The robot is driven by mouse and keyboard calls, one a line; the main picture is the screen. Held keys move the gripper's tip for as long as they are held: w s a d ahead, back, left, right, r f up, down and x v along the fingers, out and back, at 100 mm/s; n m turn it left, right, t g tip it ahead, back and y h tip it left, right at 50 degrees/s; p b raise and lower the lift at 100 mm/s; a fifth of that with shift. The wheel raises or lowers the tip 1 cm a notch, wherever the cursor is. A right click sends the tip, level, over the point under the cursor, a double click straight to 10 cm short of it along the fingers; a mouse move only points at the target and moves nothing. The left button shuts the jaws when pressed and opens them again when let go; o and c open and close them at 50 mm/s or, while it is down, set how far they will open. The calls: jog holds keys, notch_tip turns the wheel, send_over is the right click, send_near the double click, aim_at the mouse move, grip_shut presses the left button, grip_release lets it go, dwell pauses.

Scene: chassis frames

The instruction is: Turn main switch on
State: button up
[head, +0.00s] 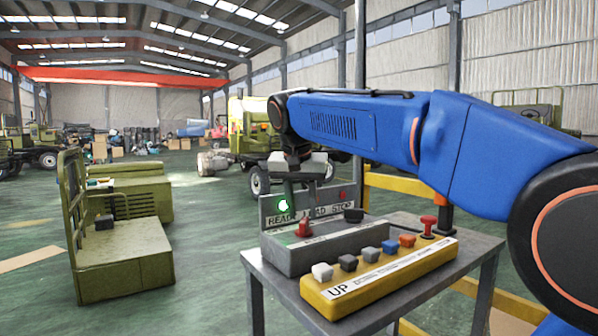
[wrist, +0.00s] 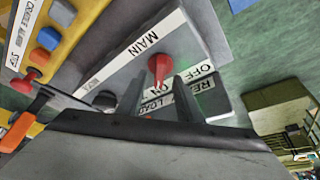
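The main switch is a red rotary knob (head: 304,228) on a grey control box (head: 325,243). In the wrist view the red knob (wrist: 160,68) sits beside the MAIN label, with OFF and ON lettering near it. I cannot tell its exact setting. My gripper (head: 296,186) points down just above the box in the head view. In the wrist view its two fingers (wrist: 162,84) are apart, with the knob showing between and beyond their tips. The gripper is open and holds nothing; contact with the knob is not visible.
A yellow button box (head: 385,277) with several coloured buttons and a red mushroom button (head: 428,225) stand near on the grey table (head: 480,247). A green light (head: 284,205) glows on the back panel. A green cart (head: 125,255) stands left on open floor.

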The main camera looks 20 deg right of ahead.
jog(key=v, duration=1.4)
jog(key=shift+r, duration=0.25)
